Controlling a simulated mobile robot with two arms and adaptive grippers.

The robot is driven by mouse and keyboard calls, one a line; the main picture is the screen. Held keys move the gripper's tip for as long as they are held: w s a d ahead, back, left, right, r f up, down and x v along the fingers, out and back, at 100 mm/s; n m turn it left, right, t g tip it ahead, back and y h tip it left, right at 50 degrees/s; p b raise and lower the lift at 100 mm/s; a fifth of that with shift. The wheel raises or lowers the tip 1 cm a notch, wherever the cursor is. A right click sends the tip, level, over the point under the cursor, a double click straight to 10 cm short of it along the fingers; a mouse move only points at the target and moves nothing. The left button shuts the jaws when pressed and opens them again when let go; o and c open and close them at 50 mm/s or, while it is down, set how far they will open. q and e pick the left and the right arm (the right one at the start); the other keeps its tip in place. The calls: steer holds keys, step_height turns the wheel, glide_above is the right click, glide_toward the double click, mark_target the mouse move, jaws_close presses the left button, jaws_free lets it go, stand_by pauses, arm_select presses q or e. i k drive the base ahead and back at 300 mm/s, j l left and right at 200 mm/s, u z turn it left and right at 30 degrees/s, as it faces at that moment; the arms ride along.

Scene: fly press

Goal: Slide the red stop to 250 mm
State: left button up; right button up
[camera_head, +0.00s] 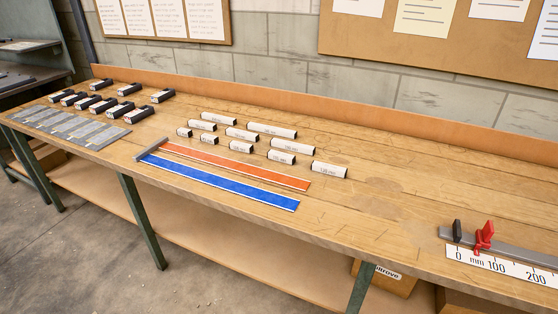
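The red stop (485,237) stands upright on a grey rail (520,256) at the right end of the bench. It sits a little before the 100 mark on the white mm scale (505,268). The scale shows 0, 100 and 200, and then runs out of the picture on the right, so the 250 mm position is hidden. A black block (457,231) stands on the rail near 0, left of the red stop and apart from it. Neither of my grippers is in view.
The wooden bench (400,215) is clear left of the rail. A red strip (235,166), a blue strip (220,182) and several white-labelled blocks (328,170) lie mid-bench. Several black blocks (163,96) and grey plates (100,135) lie at left. A back board (300,107) edges the wall.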

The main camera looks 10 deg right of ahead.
mark_target(483, 236)
steer(key=z, duration=1.65)
